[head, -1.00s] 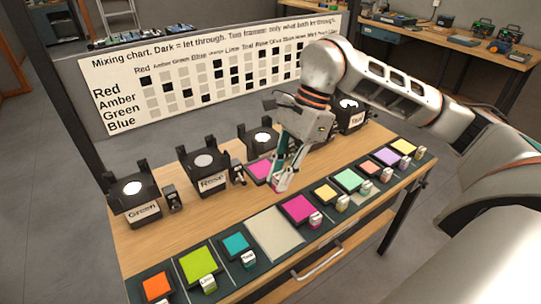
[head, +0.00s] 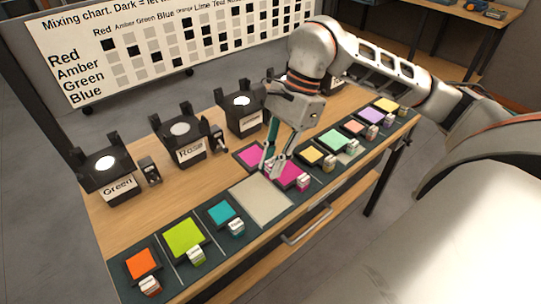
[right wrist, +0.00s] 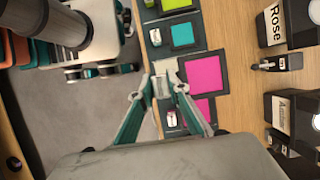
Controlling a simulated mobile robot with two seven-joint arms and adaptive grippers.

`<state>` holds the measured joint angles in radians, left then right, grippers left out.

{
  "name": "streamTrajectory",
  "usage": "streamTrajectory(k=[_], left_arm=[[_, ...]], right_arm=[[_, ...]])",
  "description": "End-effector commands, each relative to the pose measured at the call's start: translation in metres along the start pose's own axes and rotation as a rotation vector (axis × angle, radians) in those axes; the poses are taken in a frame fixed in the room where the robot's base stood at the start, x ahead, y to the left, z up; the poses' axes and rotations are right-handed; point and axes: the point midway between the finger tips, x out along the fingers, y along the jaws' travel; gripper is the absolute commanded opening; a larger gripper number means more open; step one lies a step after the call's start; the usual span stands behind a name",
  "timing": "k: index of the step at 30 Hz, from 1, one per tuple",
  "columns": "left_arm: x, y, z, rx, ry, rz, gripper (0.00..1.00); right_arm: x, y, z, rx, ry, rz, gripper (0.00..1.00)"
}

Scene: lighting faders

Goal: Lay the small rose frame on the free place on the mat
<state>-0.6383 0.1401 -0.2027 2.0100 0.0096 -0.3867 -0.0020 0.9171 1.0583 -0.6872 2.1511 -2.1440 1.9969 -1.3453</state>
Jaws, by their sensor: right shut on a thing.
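My right gripper (head: 271,165) is shut on the tab of a rose frame (head: 250,156), a pink square with a dark border. In the right wrist view this frame (right wrist: 203,73) sticks out to the right of the fingertips (right wrist: 162,85). The free place, a bare pale grey patch (head: 262,200), lies on the dark mat (head: 168,271) just in front of the held frame, left of a second rose frame (head: 294,174). The held frame appears to be above the table's back side; its exact height is unclear. My left gripper is not in view.
A teal frame (head: 221,212) and a lime frame (head: 183,236) lie left of the free place. More coloured frames, such as a mint one (head: 335,140), lie to the right. Black lamps labelled Green (head: 108,177) and Rose (head: 181,136) stand behind the mat.

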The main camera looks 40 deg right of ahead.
Motion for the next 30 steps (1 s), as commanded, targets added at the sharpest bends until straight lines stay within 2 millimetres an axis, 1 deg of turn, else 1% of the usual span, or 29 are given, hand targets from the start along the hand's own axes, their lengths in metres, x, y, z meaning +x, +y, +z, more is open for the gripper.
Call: streamTrajectory(k=[1,6,12,21,30], left_arm=[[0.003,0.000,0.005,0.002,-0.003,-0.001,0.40],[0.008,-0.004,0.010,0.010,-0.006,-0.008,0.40],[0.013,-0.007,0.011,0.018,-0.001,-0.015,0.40],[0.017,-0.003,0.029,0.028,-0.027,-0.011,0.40],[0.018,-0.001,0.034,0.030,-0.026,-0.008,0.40]], right_arm=[[0.009,0.001,-0.003,0.001,-0.001,0.005,0.00],[0.022,0.001,-0.009,0.002,0.000,0.005,0.00],[0.039,0.001,-0.016,0.001,0.000,0.005,0.00],[0.064,0.001,-0.027,0.002,0.000,0.006,0.00],[0.088,0.001,-0.036,0.001,-0.001,0.006,0.00]])
